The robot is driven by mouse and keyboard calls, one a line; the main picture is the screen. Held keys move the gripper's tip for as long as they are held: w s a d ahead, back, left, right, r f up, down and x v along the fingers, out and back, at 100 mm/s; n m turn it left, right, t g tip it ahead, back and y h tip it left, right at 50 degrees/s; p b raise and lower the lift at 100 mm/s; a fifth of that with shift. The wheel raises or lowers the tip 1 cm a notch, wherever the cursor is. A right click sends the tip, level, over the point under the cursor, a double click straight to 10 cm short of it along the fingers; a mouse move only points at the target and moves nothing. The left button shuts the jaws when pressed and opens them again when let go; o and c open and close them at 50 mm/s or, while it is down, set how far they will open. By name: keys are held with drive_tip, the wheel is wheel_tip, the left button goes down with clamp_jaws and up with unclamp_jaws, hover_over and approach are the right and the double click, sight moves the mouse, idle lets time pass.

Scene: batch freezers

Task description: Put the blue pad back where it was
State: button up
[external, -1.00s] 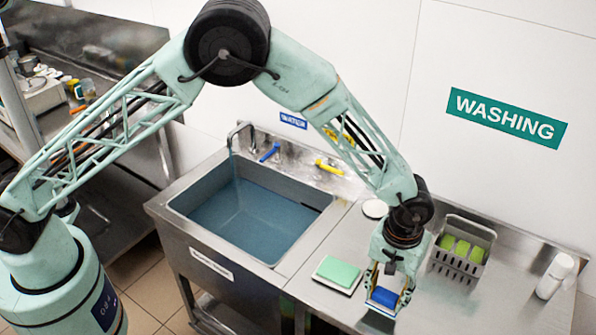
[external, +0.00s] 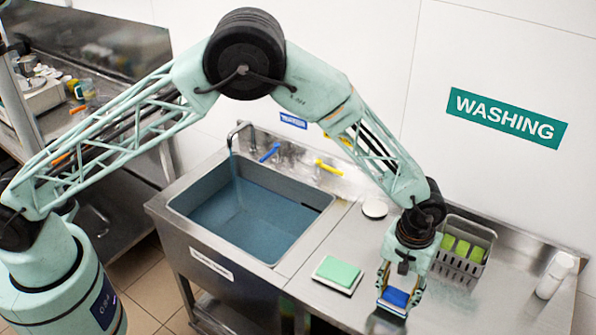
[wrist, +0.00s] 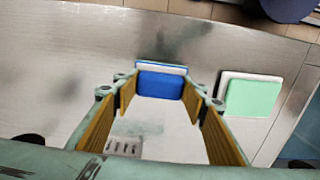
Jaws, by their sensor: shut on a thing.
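The blue pad (external: 395,297) has a pale layer along one side. My gripper (external: 398,292) is shut on it, with one finger at each end, over the front part of the steel counter. In the wrist view the blue pad (wrist: 161,84) sits between the tips of the yellow-lined fingers (wrist: 157,90). A dark shadow lies near it on the counter; its exact height above the steel is hard to tell. A green pad with a white base (external: 337,272) lies on the counter to the left of my gripper; it also shows at right in the wrist view (wrist: 252,96).
A grey slotted basket (external: 461,249) with green pads stands behind and right of my gripper. A white bottle (external: 556,275) stands at the far right. A round white disc (external: 375,208) lies near the wall. The water-filled sink (external: 248,215) is at left.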

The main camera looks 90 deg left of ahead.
sight(398, 294)
drive_tip(key=shift+f, duration=1.1)
drive_tip(key=shift+f, duration=0.15)
drive_tip(key=o, duration=0.8)
drive_tip(key=shift+o, duration=0.2)
wheel_tip(398, 294, up, 11)
drive_tip(key=shift+f+b, duration=0.15)
drive_tip(key=shift+b, duration=0.15)
drive_tip(key=shift+r, duration=0.8)
drive_tip(key=shift+r, duration=0.1)
